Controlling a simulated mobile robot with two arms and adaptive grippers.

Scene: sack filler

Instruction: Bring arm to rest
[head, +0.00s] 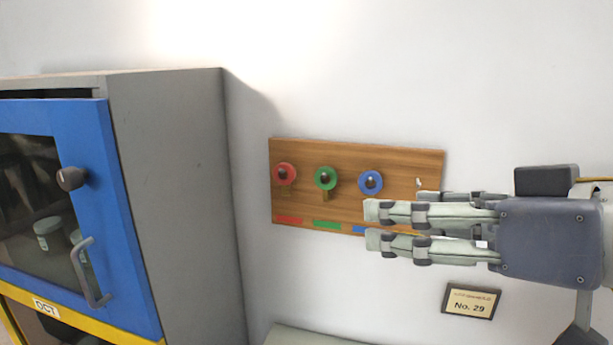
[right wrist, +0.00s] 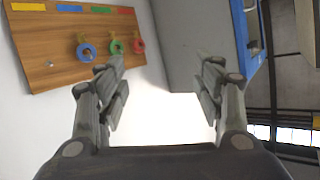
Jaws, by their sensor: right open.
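My right gripper (head: 368,226) reaches in from the right in the head view, in front of the right part of a wooden key board on the wall. In the right wrist view its two fingers (right wrist: 160,70) stand apart with nothing between them. The wooden board (head: 400,162) carries a red ring tag (head: 284,166), a green ring tag (head: 318,174) and a blue ring tag (head: 370,191) on hooks. Keys show below the red and green tags. The board also shows in the right wrist view (right wrist: 45,60). My left gripper is not in view.
A grey cabinet (head: 180,180) with a blue glazed door (head: 125,220) stands at the left, its handle (head: 88,275) facing out. A "No. 29" plaque (head: 470,302) is on the wall below the gripper. A pale flat surface (head: 310,337) shows at the bottom.

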